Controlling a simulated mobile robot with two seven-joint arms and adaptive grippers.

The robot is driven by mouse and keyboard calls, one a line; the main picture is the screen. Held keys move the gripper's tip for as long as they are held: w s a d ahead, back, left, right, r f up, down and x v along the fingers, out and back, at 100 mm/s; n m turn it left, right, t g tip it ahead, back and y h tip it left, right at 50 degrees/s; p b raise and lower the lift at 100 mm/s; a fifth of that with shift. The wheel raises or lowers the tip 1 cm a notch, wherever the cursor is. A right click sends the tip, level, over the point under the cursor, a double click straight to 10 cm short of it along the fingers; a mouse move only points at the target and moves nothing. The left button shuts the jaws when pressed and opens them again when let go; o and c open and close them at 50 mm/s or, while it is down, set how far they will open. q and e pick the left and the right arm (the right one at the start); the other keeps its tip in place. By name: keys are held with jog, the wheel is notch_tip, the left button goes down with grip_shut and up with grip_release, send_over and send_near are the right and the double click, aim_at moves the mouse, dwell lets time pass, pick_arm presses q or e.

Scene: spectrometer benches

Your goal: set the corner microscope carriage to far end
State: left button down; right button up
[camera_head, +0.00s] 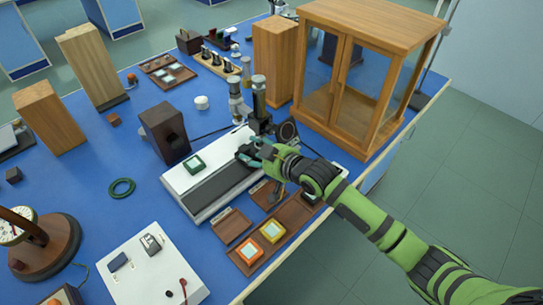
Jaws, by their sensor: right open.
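The microscope carriage (259,112) shows as a dark upright body with a round knob, standing at the far end of a white and dark-grey rail base (215,187) near the table's right edge. My right gripper (246,154) is open and lies over the rail base, just in front of the carriage's foot. Whether its fingers touch the carriage cannot be told, because the gripper and wrist cover the carriage's lower part. My left gripper is not in view.
A glass-fronted wooden cabinet (369,22) stands behind the carriage at the right. A wooden tray (234,258) with orange and yellow pieces lies at the front edge. A green ring (122,181) and dark block (165,132) are to the left. Blue tabletop around the ring is clear.

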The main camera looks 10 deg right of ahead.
jog(key=v, duration=0.9)
jog(key=shift+s+r, duration=0.2)
jog(key=s+f+g+h, duration=0.1)
jog(key=s+f, duration=0.1)
jog(key=s, duration=0.1)
jog(key=s+d+f+m+h, duration=0.1)
jog(key=s+f, duration=0.2)
jog(key=s, duration=0.1)
jog(key=s+f+m+g+h, duration=0.1)
jog(key=s+f, duration=0.2)
jog(key=shift+s+d+g+h, duration=0.15)
jog(key=shift+d+g+h, duration=0.15)
jog(key=s+d+f+m+g+h, duration=0.1)
jog(key=s+d+f+g+h, duration=0.2)
jog(key=s, duration=0.5)
jog(key=s+d+f+m+g+h, duration=0.1)
jog(key=s+d+f+m+g, duration=0.1)
jog(key=s+d, duration=0.35)
jog(key=s+a+f+g, duration=0.1)
jog(key=s+f, duration=0.1)
jog(key=f, duration=1)
jog(key=s+f, duration=0.2)
jog(key=f, duration=0.9)
jog(key=s+d+f+g, duration=0.1)
jog(key=s+d+f, duration=0.1)
jog(key=s+f, duration=1.2)
jog(key=shift+s+d+f+n+g, duration=0.15)
jog(key=shift+s+d+n+g, duration=0.15)
jog(key=shift+s, duration=0.55)
